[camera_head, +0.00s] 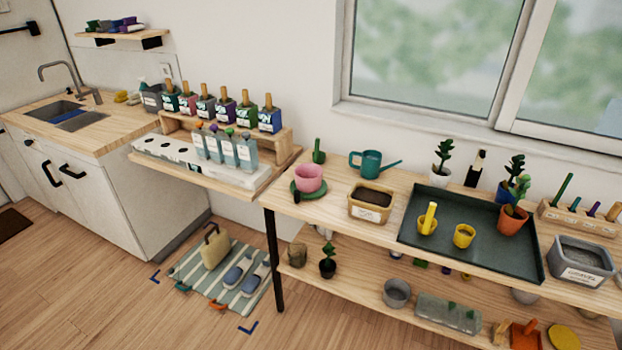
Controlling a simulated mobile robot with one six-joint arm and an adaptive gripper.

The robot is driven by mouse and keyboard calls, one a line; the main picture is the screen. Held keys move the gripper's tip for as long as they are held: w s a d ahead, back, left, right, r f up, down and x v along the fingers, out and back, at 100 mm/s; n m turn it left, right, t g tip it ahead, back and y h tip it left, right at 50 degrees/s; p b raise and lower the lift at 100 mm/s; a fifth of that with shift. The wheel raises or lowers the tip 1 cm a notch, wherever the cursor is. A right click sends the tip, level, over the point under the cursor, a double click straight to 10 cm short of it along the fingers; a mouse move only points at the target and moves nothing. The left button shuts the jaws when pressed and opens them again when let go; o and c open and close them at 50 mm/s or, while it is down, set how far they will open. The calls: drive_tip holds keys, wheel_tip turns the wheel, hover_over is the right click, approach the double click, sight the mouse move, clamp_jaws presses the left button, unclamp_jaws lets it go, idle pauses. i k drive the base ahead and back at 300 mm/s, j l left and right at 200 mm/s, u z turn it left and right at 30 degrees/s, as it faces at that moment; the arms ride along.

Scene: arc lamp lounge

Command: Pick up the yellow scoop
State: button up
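A yellow item with a stubby upright handle (430,213), which looks like the yellow scoop, is in the dark green tray (460,203) on the wooden bench. Its round lower part rests in the tray; whether handle and round part are one piece, I cannot tell for sure. A small yellow pot (464,236) stands just to its right, apart from it. My gripper is not in view.
An orange pot with a plant (512,220) stands in the tray's right part. A tan tub of soil (370,203), a pink pot (309,178) and a teal watering can (372,163) stand left of the tray. The lower shelf holds several items.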

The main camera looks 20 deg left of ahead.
sight(426, 224)
drive_tip(key=i+l+u, duration=0.15)
drive_tip(key=i, duration=0.35)
drive_tip(key=i+l+u, duration=0.15)
drive_tip(key=i, duration=0.35)
drive_tip(key=i+l+u, duration=0.15)
drive_tip(key=i, duration=0.35)
